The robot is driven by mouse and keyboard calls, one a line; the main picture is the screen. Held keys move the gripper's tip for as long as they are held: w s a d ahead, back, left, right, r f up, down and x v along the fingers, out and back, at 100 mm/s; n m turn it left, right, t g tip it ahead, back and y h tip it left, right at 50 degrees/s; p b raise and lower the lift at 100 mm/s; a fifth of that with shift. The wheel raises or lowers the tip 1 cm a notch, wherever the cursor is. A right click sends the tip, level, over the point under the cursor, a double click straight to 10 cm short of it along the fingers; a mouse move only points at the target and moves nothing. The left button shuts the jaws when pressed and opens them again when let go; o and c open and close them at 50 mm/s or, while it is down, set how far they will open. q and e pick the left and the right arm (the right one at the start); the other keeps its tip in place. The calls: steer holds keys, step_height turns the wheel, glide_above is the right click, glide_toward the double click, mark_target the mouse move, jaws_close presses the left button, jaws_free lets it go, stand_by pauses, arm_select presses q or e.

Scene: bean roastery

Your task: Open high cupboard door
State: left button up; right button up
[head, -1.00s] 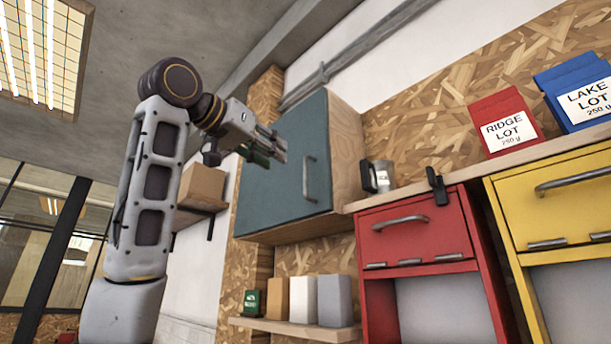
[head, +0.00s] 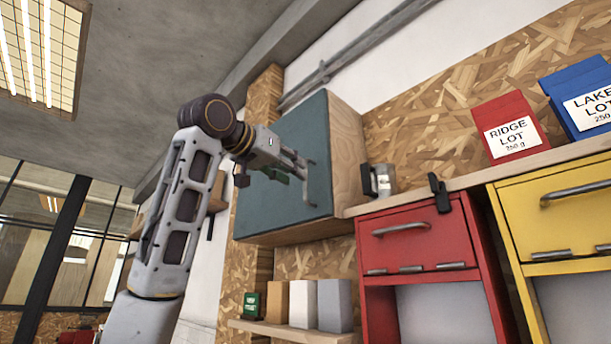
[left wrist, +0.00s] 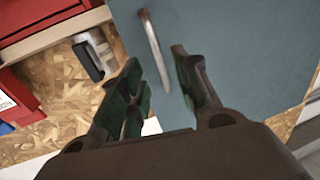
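The high cupboard (head: 348,150) has a teal door (head: 275,215), which looks shut against its wooden body. A grey vertical bar handle (head: 311,186) sits near the door's right edge. My left gripper (head: 298,168) is open and reaches the handle's front from the left. In the left wrist view, the handle (left wrist: 152,42) runs between the two spread dark fingers (left wrist: 157,62) against the teal door (left wrist: 240,50). I cannot tell whether a finger touches it. The gripper hides part of the door in the head view. My right gripper is not in view.
A metal mug (head: 383,180) and a dark upright clip-like item (head: 439,192) are right of the cupboard, near the red cabinet (head: 415,240). A yellow cabinet (head: 560,215) and red and blue bags stand further right. A low shelf (head: 290,328) holds several packages.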

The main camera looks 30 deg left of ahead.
mark_target(305, 196)
arm_select(q)
steer(key=shift+w+d+p, duration=0.15)
steer(key=shift+w+p, duration=0.2)
steer(key=shift+w, duration=0.75)
steer(key=shift+w+d+p, duration=0.2)
steer(key=shift+w+p, duration=0.1)
steer(key=shift+w, duration=0.8)
steer(key=shift+w+d+p, duration=0.15)
steer(key=shift+w+p, duration=0.2)
steer(key=shift+w, duration=0.75)
steer(key=shift+c, duration=0.5)
jaws_close()
